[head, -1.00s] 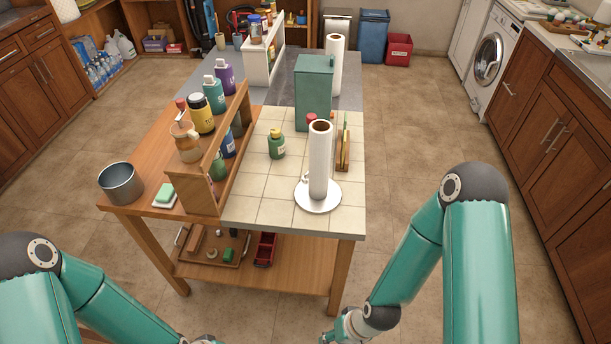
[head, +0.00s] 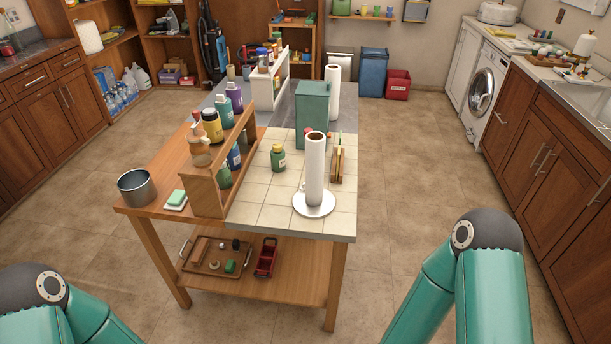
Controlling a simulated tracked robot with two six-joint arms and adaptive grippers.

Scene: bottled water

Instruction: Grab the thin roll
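A thin white paper roll (head: 314,172) with a brown core stands upright on a round white plate-like base (head: 314,208) at the front right of the tiled part of the table. A second white roll (head: 334,92) stands farther back, partly hidden behind a green box. Which one is thinner is hard to tell at this distance. Both of my arms show at the bottom, left and right. Neither gripper is in the picture.
The green box (head: 312,114) and a wooden holder (head: 337,164) stand behind the near roll. A green bottle (head: 278,158), a wooden bottle rack (head: 206,192) and a metal pot (head: 137,188) are to the left. Floor right of the table is clear.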

